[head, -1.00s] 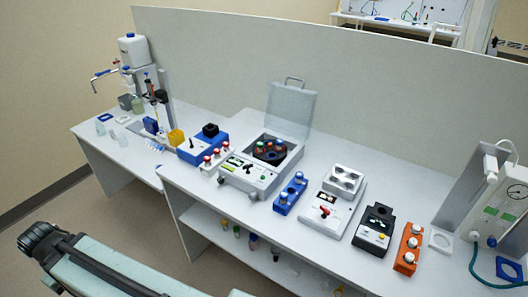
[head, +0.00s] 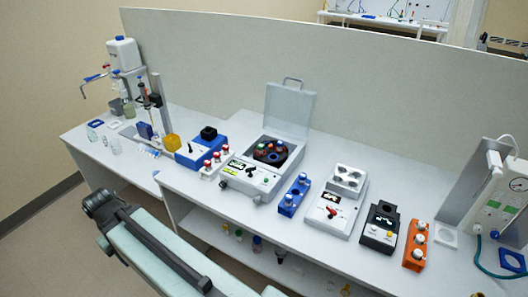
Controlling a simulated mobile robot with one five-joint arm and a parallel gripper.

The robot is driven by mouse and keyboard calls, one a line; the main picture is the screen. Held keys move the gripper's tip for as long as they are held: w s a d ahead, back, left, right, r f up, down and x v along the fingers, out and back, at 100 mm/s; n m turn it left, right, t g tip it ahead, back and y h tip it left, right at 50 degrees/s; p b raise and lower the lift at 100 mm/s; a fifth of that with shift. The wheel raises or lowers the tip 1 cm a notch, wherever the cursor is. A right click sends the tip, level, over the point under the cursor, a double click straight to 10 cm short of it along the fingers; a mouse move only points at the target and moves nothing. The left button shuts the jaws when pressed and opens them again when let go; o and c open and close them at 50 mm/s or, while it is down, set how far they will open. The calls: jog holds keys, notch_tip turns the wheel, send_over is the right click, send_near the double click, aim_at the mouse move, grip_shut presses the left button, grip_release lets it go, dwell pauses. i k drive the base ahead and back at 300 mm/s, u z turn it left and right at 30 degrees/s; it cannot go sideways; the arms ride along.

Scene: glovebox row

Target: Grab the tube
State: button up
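Several capped tubes show on the bench, and I cannot tell which one the task means. Red-capped tubes (head: 217,157) stand in a white rack (head: 207,173) left of the open centrifuge (head: 247,178). Tubes with coloured caps (head: 271,149) sit in the centrifuge rotor. More white-capped tubes (head: 420,238) stand in an orange rack (head: 412,262) farther right. My arm shows at the lower left, in front of the bench and apart from all tubes. No gripper fingers can be made out.
Between the blue and orange racks stand a white device (head: 329,211) and a black device (head: 380,228). A blue device (head: 200,148) is left of the centrifuge. Small bottles (head: 257,242) stand on the lower shelf (head: 225,222). A grey partition (head: 400,110) backs the bench.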

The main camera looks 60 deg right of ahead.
aim_at(261, 147)
jog(key=i, duration=0.95)
jog(key=u, duration=0.05)
